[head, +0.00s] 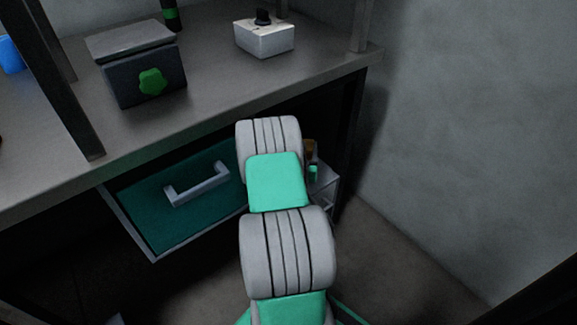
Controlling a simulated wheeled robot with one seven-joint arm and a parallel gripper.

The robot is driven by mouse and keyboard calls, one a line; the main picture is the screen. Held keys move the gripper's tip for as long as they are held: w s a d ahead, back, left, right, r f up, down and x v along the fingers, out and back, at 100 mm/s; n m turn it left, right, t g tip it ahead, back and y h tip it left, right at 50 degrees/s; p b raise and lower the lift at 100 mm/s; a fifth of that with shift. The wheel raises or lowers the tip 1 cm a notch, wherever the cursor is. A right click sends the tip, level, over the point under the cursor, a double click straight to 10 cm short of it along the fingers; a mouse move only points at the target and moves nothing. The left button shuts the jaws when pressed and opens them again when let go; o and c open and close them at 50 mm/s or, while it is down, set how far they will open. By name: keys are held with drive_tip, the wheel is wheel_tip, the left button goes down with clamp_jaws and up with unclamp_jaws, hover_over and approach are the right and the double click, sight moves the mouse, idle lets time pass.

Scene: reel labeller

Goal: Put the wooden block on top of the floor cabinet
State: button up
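The floor cabinet stands under the workbench, with a teal drawer front (150,215) and a grey bar handle. Its top is mostly hidden by the bench and by my arm. I cannot make out the wooden block for certain. A small brown piece (310,149) with a green part below it shows just right of my arm, too small and covered to identify. My arm reaches from the bottom centre up to the bench's front edge. My gripper is hidden behind the arm's links, so its fingers and anything in them do not show.
The grey workbench (215,95) overhangs the cabinet. On it are a dark box with a green knob (151,82), a white box with a black knob (264,40) and a blue object (11,56). Dark posts rise at left. Floor (400,260) at right is clear, beside a grey wall.

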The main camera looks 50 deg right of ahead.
drive_tip(key=shift+f+b, duration=1.65)
drive_tip(key=shift+f, duration=1.45)
drive_tip(key=o, duration=1.6)
drive_tip(key=shift+r, duration=0.15)
drive_tip(key=b+v, duration=0.1)
drive_tip(key=v, duration=1.1)
